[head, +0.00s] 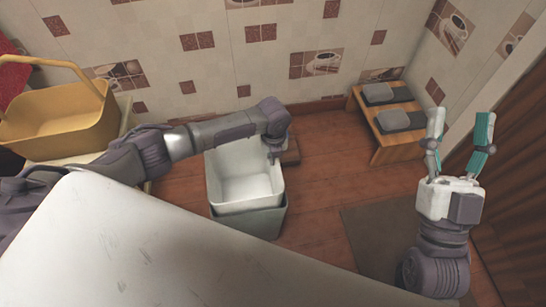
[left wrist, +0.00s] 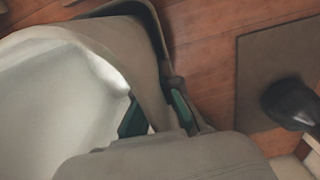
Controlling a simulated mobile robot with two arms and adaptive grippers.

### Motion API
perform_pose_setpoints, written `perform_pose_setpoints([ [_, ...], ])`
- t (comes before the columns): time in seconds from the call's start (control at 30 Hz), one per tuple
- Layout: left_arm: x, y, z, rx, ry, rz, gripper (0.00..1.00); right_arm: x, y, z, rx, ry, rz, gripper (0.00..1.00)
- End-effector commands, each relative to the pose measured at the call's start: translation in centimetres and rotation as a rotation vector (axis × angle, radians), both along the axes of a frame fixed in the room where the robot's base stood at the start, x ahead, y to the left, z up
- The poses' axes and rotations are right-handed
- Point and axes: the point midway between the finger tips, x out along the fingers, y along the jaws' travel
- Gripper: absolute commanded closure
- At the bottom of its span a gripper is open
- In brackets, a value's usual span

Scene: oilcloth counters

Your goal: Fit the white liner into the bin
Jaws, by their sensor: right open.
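The white liner (head: 240,180) is an open, box-like tub in the middle of the head view; its pale inside fills the left of the left wrist view (left wrist: 50,110). The grey-green bin (head: 245,222) stands on the floor beneath it, showing below the liner's front. How deep the liner sits in the bin cannot be told. My left gripper (head: 274,154) is at the liner's right rim, its green-padded fingers (left wrist: 157,113) on both sides of the wall and shut on it. My right gripper (head: 460,148) is open, empty and raised, well to the right.
A yellow basket (head: 58,118) stands on a shelf at the left. A low wooden bench (head: 398,148) with grey slippers is by the back wall. A dark mat (head: 385,236) lies right of the bin. A white counter (head: 120,250) fills the foreground.

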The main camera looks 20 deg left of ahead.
Motion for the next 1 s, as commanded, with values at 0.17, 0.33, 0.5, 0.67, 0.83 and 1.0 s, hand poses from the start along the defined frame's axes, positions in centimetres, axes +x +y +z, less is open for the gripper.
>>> perform_pose_setpoints([
  [0.17, -2.15, 2.50, -3.50, 0.061, 0.050, 0.013, 1.00, -0.11, 0.00, -0.48, 0.004, -0.010, 0.001, 0.41],
  [0.33, -2.16, 2.51, -3.51, 0.061, 0.050, 0.013, 1.00, -0.11, 0.00, -0.50, 0.004, -0.010, 0.001, 0.41],
  [0.5, -2.18, 2.52, -3.51, 0.061, 0.051, 0.013, 0.72, -0.11, -0.01, -0.51, 0.004, -0.010, 0.001, 0.41],
  [0.67, -2.15, 2.37, -3.34, 0.059, 0.051, 0.013, 0.65, -0.06, 0.01, -0.47, 0.002, -0.009, 0.000, 0.41],
  [0.83, -1.99, 2.12, -2.94, 0.053, 0.047, 0.012, 0.65, -0.11, -0.01, -0.17, 0.003, -0.011, 0.000, 0.41],
  [1.0, -1.92, 1.96, -2.72, 0.049, 0.046, 0.011, 0.65, -0.11, -0.02, -0.03, 0.003, -0.012, 0.000, 0.41],
])
